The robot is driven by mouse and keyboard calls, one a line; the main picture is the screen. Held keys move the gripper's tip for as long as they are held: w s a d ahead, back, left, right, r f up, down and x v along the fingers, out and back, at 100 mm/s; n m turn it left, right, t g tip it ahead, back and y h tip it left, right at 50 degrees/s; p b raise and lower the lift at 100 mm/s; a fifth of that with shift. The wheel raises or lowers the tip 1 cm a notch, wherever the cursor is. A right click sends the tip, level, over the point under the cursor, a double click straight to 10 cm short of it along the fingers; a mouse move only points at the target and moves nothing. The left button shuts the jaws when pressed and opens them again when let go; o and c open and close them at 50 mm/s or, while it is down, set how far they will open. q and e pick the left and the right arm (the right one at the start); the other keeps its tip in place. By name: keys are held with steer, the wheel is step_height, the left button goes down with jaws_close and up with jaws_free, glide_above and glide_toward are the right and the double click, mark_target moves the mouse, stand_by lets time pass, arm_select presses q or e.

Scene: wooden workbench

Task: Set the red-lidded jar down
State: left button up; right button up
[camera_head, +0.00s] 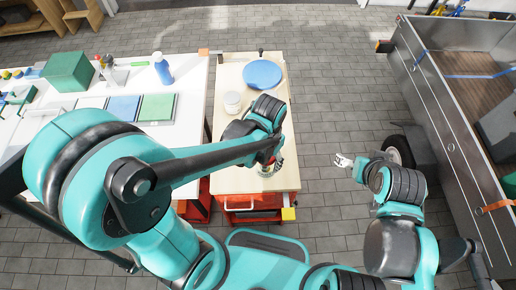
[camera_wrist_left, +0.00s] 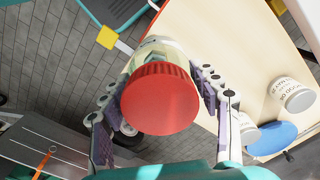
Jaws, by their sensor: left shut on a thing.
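The red-lidded jar shows in the left wrist view, with its round red lid (camera_wrist_left: 160,98) facing the camera and its pale labelled body (camera_wrist_left: 160,50) beyond. My left gripper (camera_wrist_left: 162,100) is shut on the jar, one finger on each side. In the head view the jar (camera_head: 266,171) is at the near part of the wooden workbench top (camera_head: 232,180), partly hidden by my left arm and gripper (camera_head: 272,160). I cannot tell whether its base touches the wood. My right gripper (camera_head: 343,160) is empty and looks open, over the floor right of the bench.
A white tub (camera_head: 232,103) and a blue round plate (camera_head: 262,73) stand farther back on the bench. A white table (camera_head: 190,75) with boxes and a blue bottle (camera_head: 162,68) is at left. A metal-sided trailer (camera_head: 440,110) is at right. Bare wood lies left of the jar.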

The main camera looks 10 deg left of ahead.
arm_select(q)
steer(key=shift+w+a+f+b, duration=0.75)
steer(key=shift+w+a+f, duration=0.25)
steer(key=shift+w+f, duration=0.55)
steer(key=shift+w+a+f+b, duration=0.75)
steer(key=shift+w+a+f, duration=0.4)
steer(key=shift+f, duration=0.75)
steer(key=shift+w+a+f+b, duration=0.75)
steer(key=shift+w+a+f, duration=0.15)
steer(key=shift+w+f, duration=0.7)
steer(key=shift+s, duration=0.2)
steer(key=shift+f, duration=0.15)
steer(key=o, duration=1.6)
